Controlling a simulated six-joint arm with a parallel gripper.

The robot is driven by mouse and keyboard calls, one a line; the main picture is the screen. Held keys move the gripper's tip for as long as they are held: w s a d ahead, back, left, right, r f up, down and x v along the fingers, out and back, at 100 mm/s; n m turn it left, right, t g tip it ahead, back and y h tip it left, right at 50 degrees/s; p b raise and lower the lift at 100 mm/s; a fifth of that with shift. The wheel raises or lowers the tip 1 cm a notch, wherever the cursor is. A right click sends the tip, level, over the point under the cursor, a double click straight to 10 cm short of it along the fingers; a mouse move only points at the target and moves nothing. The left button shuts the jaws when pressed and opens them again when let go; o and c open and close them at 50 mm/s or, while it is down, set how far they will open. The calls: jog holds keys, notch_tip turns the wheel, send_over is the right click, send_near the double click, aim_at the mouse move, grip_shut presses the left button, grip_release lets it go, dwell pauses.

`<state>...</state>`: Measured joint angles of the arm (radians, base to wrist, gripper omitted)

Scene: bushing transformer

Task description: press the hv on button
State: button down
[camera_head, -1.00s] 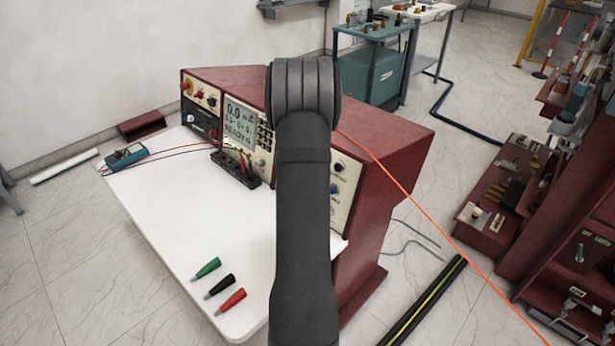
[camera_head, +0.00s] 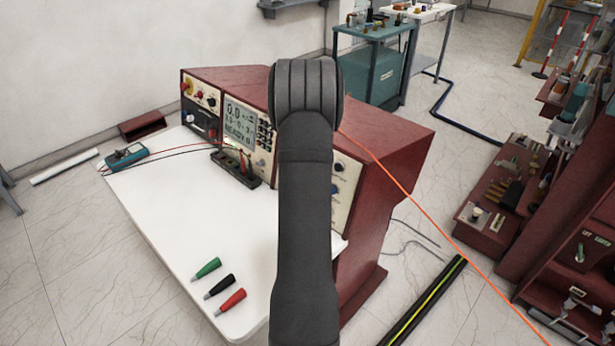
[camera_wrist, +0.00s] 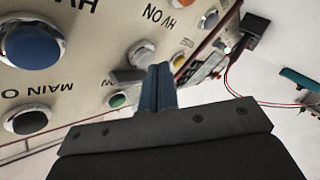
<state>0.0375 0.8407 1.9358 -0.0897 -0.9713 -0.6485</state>
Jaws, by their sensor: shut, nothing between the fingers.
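The HV ON label (camera_wrist: 160,14) shows upside down on the cream panel in the wrist view. A round silver-rimmed button (camera_wrist: 140,53) sits just under it in the picture; I cannot tell for sure that it is the HV ON button. My gripper (camera_wrist: 163,70) is shut and empty, its narrow blue fingers pointing at the panel close to this button. Contact cannot be made out. In the head view my arm hides the gripper and part of the panel on the red console (camera_head: 395,140).
A large blue knob (camera_wrist: 32,44), a black knob (camera_wrist: 25,120) and a green button (camera_wrist: 117,100) lie around the fingers. The white desk top (camera_head: 170,220) holds three coloured plugs (camera_head: 220,286), a black terminal block (camera_head: 236,168) and a teal meter (camera_head: 127,157).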

jog(key=shift+w+d+f, duration=0.1)
jog(key=shift+w+d, duration=0.25)
dwell(1.1)
jog(key=shift+a, duration=0.1)
jog(key=shift+s+a+r, duration=0.25)
jog(key=shift+s+a, duration=0.3)
jog(key=shift+s, duration=0.05)
jog(key=s+a, duration=0.1)
jog(key=s+a+r, duration=0.1)
jog(key=s+a, duration=0.1)
jog(key=shift+s+a, duration=0.2)
jog(key=shift+s, duration=0.05)
